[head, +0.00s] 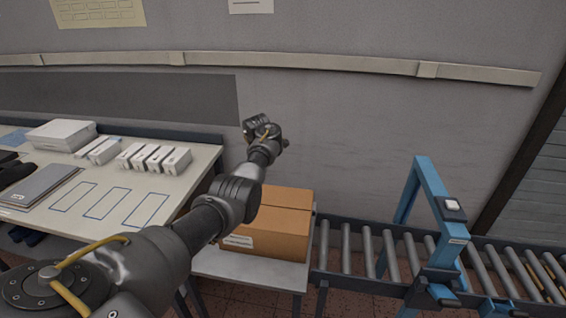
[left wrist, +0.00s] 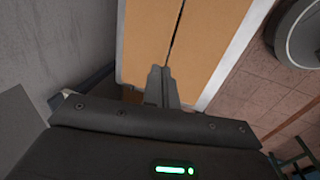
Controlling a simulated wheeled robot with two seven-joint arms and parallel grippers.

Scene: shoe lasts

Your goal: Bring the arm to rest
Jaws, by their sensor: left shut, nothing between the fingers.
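My left arm comes in from the lower left of the head view and reaches over to the wall side of a closed cardboard box (head: 278,234). The end of the arm is raised in front of the grey wall, and its fingers are hard to make out there. In the left wrist view my left gripper (left wrist: 160,74) is shut with its fingers together and empty. The box top with its dark seam (left wrist: 205,48) lies beyond the fingertips. My right gripper is in neither view.
The box stands on a low light table (head: 255,273). A worktable (head: 200,160) with several white boxes, a grey folder (head: 40,186) and blue outlines is at the left. A roller conveyor (head: 345,250) with a blue frame (head: 411,195) runs at the right. The wall is close behind.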

